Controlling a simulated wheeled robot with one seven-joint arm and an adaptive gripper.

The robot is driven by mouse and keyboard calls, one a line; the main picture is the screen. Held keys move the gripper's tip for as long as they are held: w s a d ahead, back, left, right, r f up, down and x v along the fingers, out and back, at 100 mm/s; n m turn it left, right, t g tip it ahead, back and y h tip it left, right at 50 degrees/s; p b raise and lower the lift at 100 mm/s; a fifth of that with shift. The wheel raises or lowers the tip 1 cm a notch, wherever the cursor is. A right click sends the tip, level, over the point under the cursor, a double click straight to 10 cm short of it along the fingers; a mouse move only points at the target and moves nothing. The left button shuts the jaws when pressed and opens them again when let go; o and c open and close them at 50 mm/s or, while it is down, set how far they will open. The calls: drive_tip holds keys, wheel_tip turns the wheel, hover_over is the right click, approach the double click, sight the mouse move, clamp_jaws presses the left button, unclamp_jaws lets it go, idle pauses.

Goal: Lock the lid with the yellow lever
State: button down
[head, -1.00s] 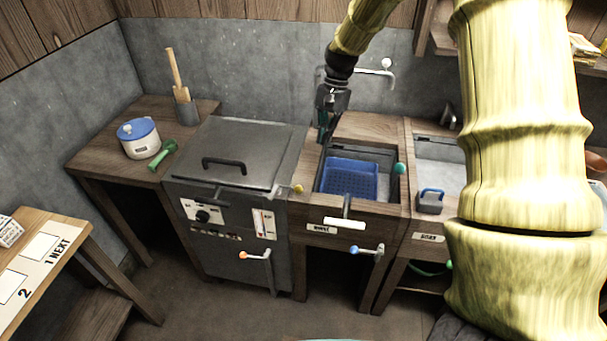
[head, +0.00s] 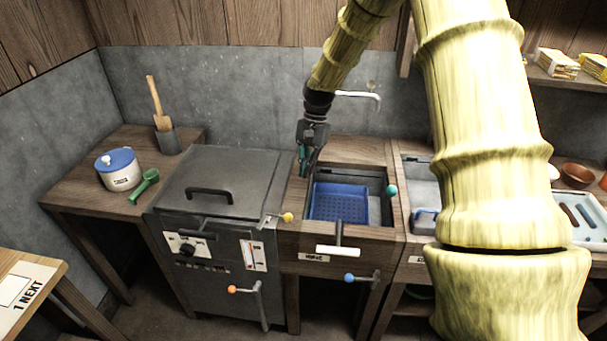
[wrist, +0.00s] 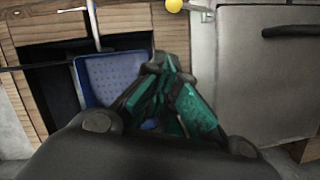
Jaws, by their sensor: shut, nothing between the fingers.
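The grey metal lid (head: 222,180) with a black handle lies flat and closed on the grey cabinet in the head view. The yellow-knobbed lever (head: 286,217) sticks out at the lid's front right corner. Its yellow knob (wrist: 174,5) also shows at the top edge of the wrist view. My gripper (head: 303,174) is shut and empty, pointing down behind and above the lever, near the blue basket at the sink. It also shows in the wrist view (wrist: 158,62), apart from the lever. Whether the lever's arm overlaps the lid is too small to tell.
A blue perforated basket (head: 340,203) sits in the sink right of the lid. Levers with orange (head: 232,289), blue (head: 349,278) and green (head: 391,190) knobs are nearby. A white-handled bar (head: 338,251) juts out at the sink's front. A white pot (head: 119,170) stands at left.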

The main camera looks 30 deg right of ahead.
drive_tip(key=p+x, duration=0.2)
drive_tip(key=x, duration=0.6)
drive_tip(key=a, duration=0.1)
drive_tip(key=s+a, duration=0.1)
drive_tip(key=a+p, duration=0.1)
drive_tip(key=shift+s+a+f, duration=0.1)
drive_tip(key=shift+s+f, duration=0.2)
drive_tip(key=shift+s, duration=0.1)
drive_tip(key=shift+a+f, duration=0.1)
drive_tip(key=shift+f, duration=0.1)
